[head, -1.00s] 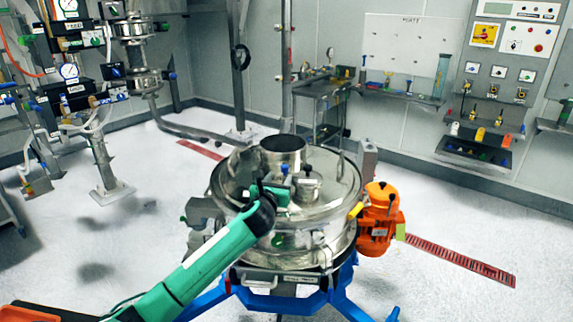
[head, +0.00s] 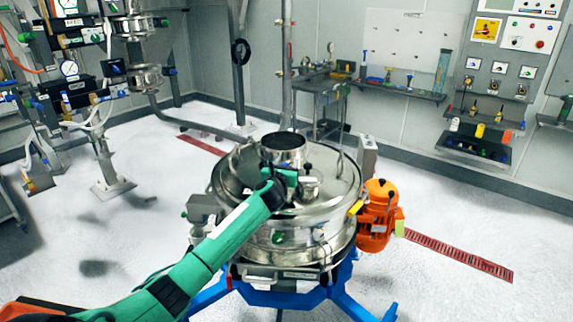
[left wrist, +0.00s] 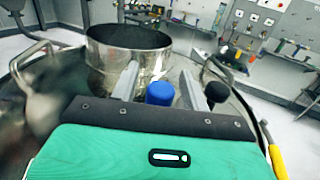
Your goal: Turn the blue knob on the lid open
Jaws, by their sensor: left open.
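The blue knob (left wrist: 160,93) stands on the lid and shows in the left wrist view just ahead of my left gripper (left wrist: 160,85). The gripper is open, with one grey finger to the left of the knob and one to the right. I cannot tell whether either finger touches it. In the head view my left gripper (head: 290,177) is over the middle of the round steel lid (head: 338,188), and it largely hides the knob. My right gripper is not in view.
A wide steel inlet pipe (head: 283,150) rises from the lid behind the gripper. A black knob (left wrist: 216,91) stands right of the right finger. An orange motor (head: 378,215) is on the sifter's right side. Blue legs (head: 345,290) carry the sifter.

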